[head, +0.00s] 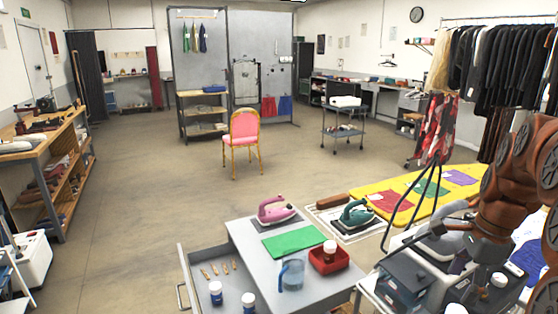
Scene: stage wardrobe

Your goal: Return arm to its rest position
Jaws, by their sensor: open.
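My arm comes in at the right edge, its brown links folded in front of the clothes rack and bending downward. My gripper (484,278) hangs at the lower end of the arm, pointing down over the cluttered grey surface at the bottom right. It is small and partly lost against the things behind it. It is open, and I see nothing held in it.
A grey table (245,246) with an open drawer (219,283) holds a pink iron (275,210), a green cloth (294,241) and a red tray (329,262). A yellow ironing board (408,190) stands near my arm. Open floor lies left, around a pink chair (243,129).

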